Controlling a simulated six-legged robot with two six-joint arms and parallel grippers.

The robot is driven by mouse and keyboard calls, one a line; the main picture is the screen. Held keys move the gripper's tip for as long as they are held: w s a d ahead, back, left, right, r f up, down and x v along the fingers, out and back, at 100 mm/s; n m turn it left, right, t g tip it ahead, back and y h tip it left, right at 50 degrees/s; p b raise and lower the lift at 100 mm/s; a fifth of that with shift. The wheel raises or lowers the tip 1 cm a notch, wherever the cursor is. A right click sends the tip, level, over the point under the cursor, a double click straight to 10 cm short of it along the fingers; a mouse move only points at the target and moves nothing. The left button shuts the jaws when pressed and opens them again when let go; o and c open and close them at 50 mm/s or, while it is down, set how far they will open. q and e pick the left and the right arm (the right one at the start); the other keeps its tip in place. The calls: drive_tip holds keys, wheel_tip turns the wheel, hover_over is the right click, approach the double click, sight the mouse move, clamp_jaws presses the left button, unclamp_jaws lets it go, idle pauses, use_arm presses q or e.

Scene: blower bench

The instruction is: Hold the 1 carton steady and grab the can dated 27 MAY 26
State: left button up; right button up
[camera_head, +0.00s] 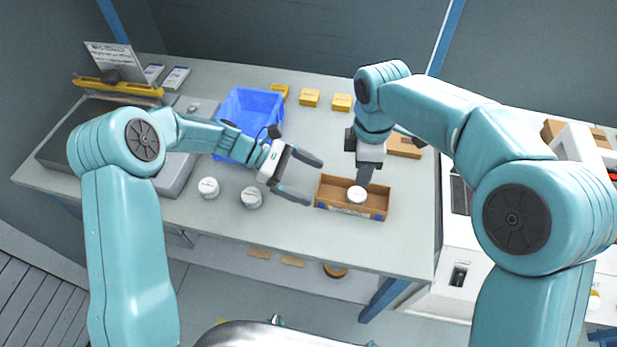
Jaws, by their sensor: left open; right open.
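The brown open carton (377,203) sits near the front edge of the bench. A white round can (356,194) shows in it. Two more white cans, one at the left (208,187) and one nearer the carton (251,197), stand on the bench. No date on any can is readable. My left gripper (314,181) is open and empty, its fingers spread just left of the carton. My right gripper (366,177) points down at the carton's back side, just behind the can; it is open, but its finger gap is mostly hidden.
A blue bin (250,103) stands behind my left forearm. Several small yellow boxes (310,97) line the back. A flat grey machine (75,133) with a sign (118,62) fills the left. White equipment (456,262) stands right. Bare bench lies in front of the two loose cans.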

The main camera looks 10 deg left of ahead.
sight(347, 197)
use_arm(q)
drive_tip(key=shift+w+d+f+n, duration=0.15)
drive_tip(key=shift+d+f+n, duration=0.15)
drive_tip(key=shift+d, duration=0.1)
drive_tip(key=shift+h, duration=0.3)
drive_tip(key=x, duration=0.6)
drive_tip(key=shift+d+f, duration=0.15)
drive_tip(key=shift+d, duration=0.5)
drive_tip(key=shift+f, duration=0.1)
